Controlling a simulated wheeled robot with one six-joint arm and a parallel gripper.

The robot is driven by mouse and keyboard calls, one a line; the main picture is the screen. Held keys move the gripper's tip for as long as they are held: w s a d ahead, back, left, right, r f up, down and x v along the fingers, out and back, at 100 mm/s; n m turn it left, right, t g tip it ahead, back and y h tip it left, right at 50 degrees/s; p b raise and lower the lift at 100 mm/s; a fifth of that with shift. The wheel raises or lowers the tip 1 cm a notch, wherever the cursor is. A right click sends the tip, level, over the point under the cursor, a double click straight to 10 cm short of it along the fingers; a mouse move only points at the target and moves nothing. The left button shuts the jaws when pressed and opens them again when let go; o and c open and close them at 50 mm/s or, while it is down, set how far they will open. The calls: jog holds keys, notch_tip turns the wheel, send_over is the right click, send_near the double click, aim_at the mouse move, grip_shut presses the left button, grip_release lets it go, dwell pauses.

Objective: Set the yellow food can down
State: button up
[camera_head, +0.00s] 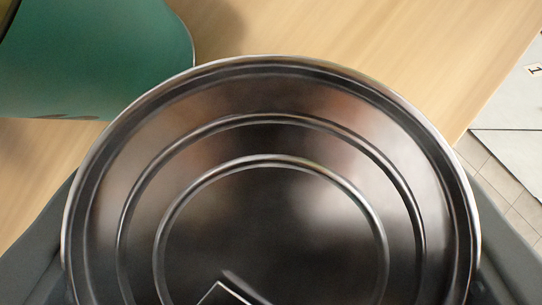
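The food can (272,235) fills the lower middle of the view. Its round, shiny metal lid with raised rings faces me, and its yellow side is hidden. My gripper (270,215) has its dark fingers on both sides of the can, at the lower left and lower right edges, pressed close against it. It is shut on the can. The bottom of the can is hidden, so I cannot tell whether it touches the wooden surface (330,30) behind it.
A green rounded container (95,60) stands at the upper left, close to the can's rim. Bare wood lies behind the can and to its upper right. The wood's edge runs down the right side, with pale floor tiles (510,180) beyond.

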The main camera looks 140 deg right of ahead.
jog(key=shift+f, duration=0.1)
jog(key=o, duration=1.3)
jog(key=shift+s+d+r, duration=0.15)
jog(key=shift+s+r, duration=0.05)
jog(key=shift+r, duration=0.35)
jog(key=s+d, duration=0.2)
jog(key=s, duration=0.1)
jog(key=s+d, duration=0.5)
jog(key=s, duration=0.1)
jog(key=shift+s+d+r, duration=0.1)
jog(key=shift+s+d, duration=0.05)
jog(key=shift+s, duration=0.2)
